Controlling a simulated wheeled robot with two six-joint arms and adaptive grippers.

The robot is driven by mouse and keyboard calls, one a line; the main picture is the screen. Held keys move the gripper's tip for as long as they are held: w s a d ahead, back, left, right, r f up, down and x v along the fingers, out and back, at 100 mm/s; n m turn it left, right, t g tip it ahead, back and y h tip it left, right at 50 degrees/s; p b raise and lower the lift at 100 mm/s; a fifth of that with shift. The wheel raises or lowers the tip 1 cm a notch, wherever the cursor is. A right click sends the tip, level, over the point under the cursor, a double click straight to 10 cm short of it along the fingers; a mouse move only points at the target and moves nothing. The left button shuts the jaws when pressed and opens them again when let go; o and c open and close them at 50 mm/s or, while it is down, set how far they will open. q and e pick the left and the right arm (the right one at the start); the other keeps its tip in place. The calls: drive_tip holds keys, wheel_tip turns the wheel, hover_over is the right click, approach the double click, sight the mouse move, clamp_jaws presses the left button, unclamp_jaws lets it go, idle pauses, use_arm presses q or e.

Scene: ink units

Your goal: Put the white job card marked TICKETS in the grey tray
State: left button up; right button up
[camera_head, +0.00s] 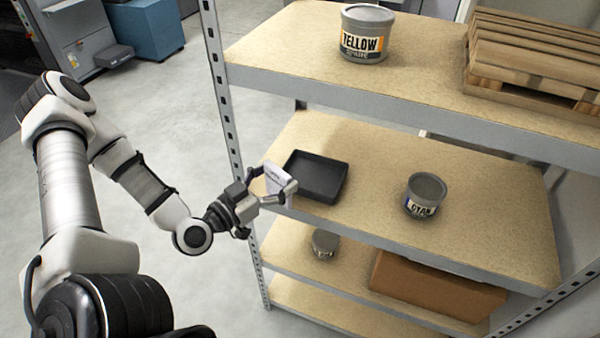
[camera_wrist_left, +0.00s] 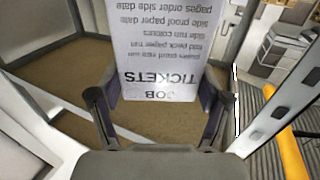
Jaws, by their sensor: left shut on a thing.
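The white job card (camera_head: 274,177) is in my left gripper (camera_head: 276,188), just left of the grey tray in the head view. In the left wrist view the card (camera_wrist_left: 160,45) shows the printed words JOB TICKETS, upside down, between the two fingers (camera_wrist_left: 158,100) of the gripper. The gripper is shut on the card. The dark grey tray (camera_head: 318,177) lies on the middle shelf near its left end and looks empty. The card is at the shelf's left front edge, beside the tray. My right gripper is not in view.
A CYAN ink can (camera_head: 426,195) stands on the middle shelf (camera_head: 380,160) right of the tray. A YELLOW can (camera_head: 367,34) and a wooden pallet (camera_head: 535,58) are on the upper shelf. A metal upright (camera_head: 228,110) stands left of the tray. A cardboard box (camera_head: 437,287) sits below.

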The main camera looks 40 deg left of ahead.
use_arm(q)
drive_tip(key=w+b, duration=0.1)
drive_tip(key=w+f+b, duration=0.1)
drive_tip(key=shift+w+a, duration=0.15)
drive_tip(key=shift+w, duration=0.15)
drive_tip(key=w+f+b, duration=0.1)
drive_tip(key=w, duration=0.1)
drive_tip(key=w+a+f, duration=0.1)
drive_tip(key=w, duration=0.2)
drive_tip(key=w+f+b, duration=0.1)
drive_tip(key=w, duration=0.1)
drive_tip(key=shift+w+a+f+b, duration=0.1)
drive_tip(key=shift+w+a+b, duration=0.1)
drive_tip(key=shift+a+b, duration=0.1)
drive_tip(key=shift+w+f, duration=0.15)
drive_tip(key=shift+f, duration=0.05)
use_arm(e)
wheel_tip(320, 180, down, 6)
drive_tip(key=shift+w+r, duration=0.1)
use_arm(q)
drive_tip(key=shift+f, duration=0.1)
drive_tip(key=o, duration=1.1)
